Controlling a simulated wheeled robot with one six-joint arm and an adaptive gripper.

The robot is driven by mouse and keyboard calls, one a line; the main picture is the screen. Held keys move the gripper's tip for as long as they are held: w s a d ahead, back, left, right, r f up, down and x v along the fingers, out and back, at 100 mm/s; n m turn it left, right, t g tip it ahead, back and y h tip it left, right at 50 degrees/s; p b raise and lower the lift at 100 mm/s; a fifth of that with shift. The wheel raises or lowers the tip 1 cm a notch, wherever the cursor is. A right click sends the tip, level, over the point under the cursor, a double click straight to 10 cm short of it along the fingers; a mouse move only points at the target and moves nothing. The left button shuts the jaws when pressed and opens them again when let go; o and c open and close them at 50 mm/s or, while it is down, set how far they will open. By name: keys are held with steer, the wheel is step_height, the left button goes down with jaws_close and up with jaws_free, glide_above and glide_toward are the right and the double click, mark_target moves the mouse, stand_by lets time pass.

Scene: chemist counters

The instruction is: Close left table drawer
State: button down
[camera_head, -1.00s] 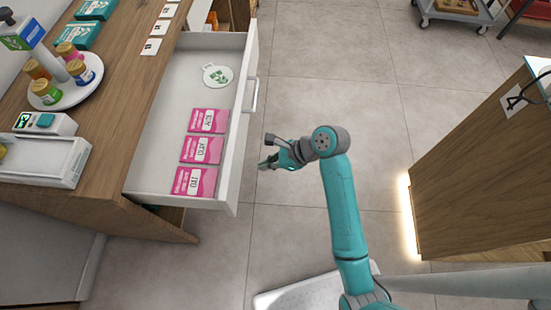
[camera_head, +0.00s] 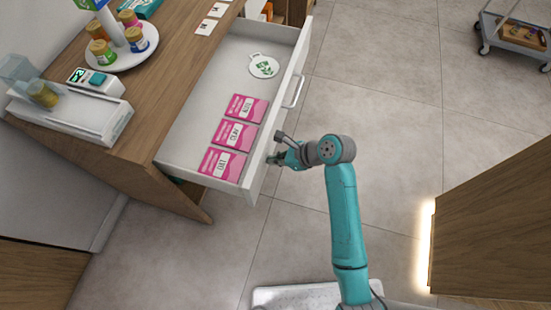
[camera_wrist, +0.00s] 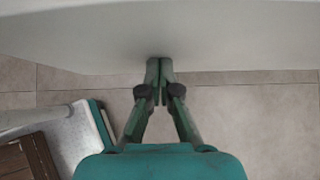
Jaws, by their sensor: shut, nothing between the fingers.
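The white table drawer (camera_head: 200,130) is pulled out from the wooden table (camera_head: 150,125) in the head view. Its front panel carries a metal bar handle (camera_head: 296,92). My gripper (camera_head: 272,158) is at the outer face of the front panel, nearer the panel's lower end than the handle. In the wrist view my gripper (camera_wrist: 159,66) has its fingers together and empty. Its tips are at the pale drawer front (camera_wrist: 160,35), touching it or very close; I cannot tell which. The handle is not visible in the wrist view.
The tabletop holds a round stand with jars (camera_head: 128,50) and a white device (camera_head: 95,82). A wooden counter (camera_head: 495,235) stands at right. Open floor (camera_head: 385,110) lies between.

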steer(key=w+a, duration=0.3)
steer(key=a, duration=0.6)
steer(key=w+a, duration=0.3)
steer(key=a, duration=0.6)
steer(key=w+a, duration=0.4)
steer(key=a, duration=0.6)
steer(key=shift+w, duration=0.1)
steer(key=shift+a+r, duration=0.15)
steer(key=shift+a, duration=0.05)
steer(key=shift+a+r, duration=0.1)
steer(key=shift+a, duration=0.05)
steer(key=shift+w, duration=0.1)
